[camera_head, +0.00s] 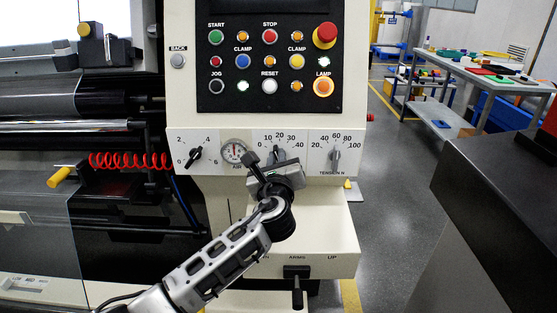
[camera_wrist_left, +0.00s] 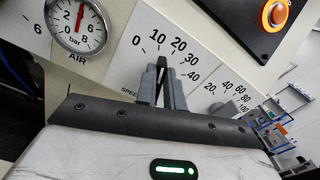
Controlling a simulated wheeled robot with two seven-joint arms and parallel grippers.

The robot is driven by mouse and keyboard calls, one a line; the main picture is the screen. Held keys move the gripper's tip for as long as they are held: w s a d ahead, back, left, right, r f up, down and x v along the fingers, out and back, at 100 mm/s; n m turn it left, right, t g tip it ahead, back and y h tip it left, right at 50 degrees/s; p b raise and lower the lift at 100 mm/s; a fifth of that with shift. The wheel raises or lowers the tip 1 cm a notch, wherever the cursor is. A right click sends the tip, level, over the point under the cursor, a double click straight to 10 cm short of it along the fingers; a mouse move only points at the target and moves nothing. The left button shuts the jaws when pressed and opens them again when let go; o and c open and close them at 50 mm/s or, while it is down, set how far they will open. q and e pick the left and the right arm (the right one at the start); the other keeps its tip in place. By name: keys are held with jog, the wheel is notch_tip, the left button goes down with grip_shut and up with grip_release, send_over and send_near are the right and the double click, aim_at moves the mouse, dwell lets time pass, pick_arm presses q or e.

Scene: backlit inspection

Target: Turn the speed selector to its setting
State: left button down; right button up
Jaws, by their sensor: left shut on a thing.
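The speed selector (camera_wrist_left: 161,73) is a dark knob on a white panel with a scale from 0 to 40. In the wrist view the two grey fingers of my left gripper (camera_wrist_left: 161,88) stand on either side of it and are shut on it. The knob's narrow tip points up, toward the 10 to 20 part of the scale; the exact reading is hard to tell. In the head view my left gripper (camera_head: 277,158) is in front of this dial and hides most of the knob. My right gripper is not in view.
Left of the selector are a round air gauge (camera_head: 234,151) and a black 2-to-6 knob (camera_head: 195,154). Right of it is the tension knob (camera_head: 335,156). A black button panel (camera_head: 270,75) is above; an arms lever (camera_head: 297,285) is below.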

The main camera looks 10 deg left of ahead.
pick_arm(q)
jog(key=shift+s+a+f+n+b, duration=0.15)
jog(key=shift+n+b, duration=0.25)
jog(key=shift+n, duration=0.9)
jog(key=shift+w+a+f+n+b, duration=0.1)
jog(key=shift+n+b, duration=0.35)
jog(key=shift+n, duration=0.85)
jog(key=shift+s+a+f+n+b, duration=0.15)
jog(key=shift+n+b, duration=0.25)
jog(key=shift+n, duration=0.9)
jog(key=shift+w+n, duration=0.1)
jog(key=shift+n, duration=0.2)
jog(key=c, duration=1.5)
grip_release()
jog(key=s+d, duration=0.3)
jog(key=s, duration=1.2)
jog(key=shift+s+b, duration=0.3)
jog(key=shift+s, duration=0.05)
jog(key=shift+d, duration=0.1)
